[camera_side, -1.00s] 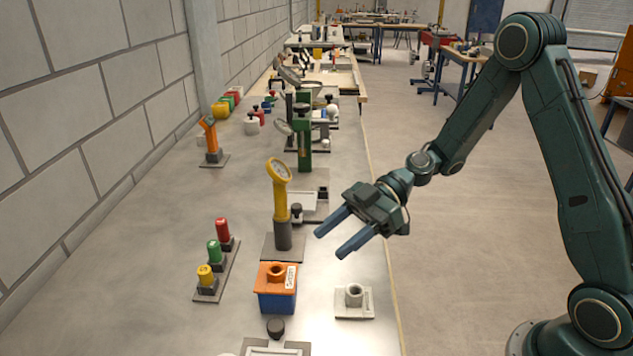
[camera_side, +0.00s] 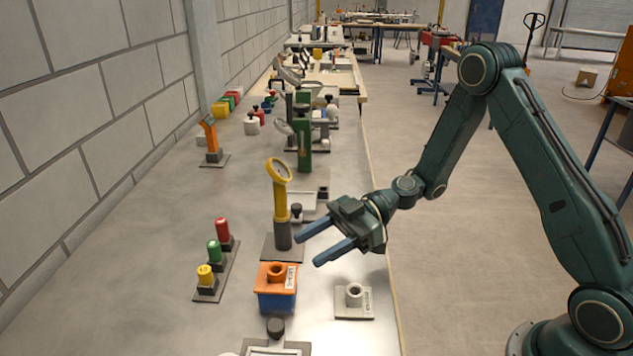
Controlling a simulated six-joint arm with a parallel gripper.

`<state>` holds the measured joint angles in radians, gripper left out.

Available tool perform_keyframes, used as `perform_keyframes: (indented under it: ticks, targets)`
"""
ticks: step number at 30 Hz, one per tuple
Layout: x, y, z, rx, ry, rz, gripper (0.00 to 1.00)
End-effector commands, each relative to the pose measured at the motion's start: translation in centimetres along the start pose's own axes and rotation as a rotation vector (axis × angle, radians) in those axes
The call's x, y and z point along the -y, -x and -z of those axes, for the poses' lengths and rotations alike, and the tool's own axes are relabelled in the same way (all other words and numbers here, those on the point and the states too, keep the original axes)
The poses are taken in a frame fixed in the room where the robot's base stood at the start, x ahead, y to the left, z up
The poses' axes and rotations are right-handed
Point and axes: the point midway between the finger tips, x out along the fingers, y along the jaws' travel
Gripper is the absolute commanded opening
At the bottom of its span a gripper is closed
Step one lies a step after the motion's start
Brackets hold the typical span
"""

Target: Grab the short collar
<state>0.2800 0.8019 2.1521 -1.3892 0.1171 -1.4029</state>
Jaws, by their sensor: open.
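A short grey ring-shaped collar (camera_side: 354,294) stands upright on a pale square plate (camera_side: 344,313) near the bench's right edge. A short orange collar (camera_side: 277,270) sits on the orange top of a blue box (camera_side: 276,300), to the left of that plate. I cannot tell for certain which one the task names. My gripper (camera_side: 307,251) is open and empty, its two blue fingers pointing left. It appears above the bench, higher in the picture than both collars and touching neither.
A yellow post with a round gauge (camera_side: 279,190) stands just left of my fingertips. A rack with red, green and yellow knobs (camera_side: 215,258) is further left. A black knob (camera_side: 275,328) is in front of the blue box. Bare bench surrounds the pale plate.

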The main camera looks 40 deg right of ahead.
Motion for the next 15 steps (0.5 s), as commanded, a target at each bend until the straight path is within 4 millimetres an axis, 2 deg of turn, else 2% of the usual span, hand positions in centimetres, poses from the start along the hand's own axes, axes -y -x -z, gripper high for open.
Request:
perform_keyframes:
  ticks: [9, 15]
  targets:
    - [0.1, -4.1, 0.0, 0.001, 0.000, 0.003, 0.51]
    - [0.0, -5.2, 0.0, 0.001, -0.001, 0.001, 0.51]
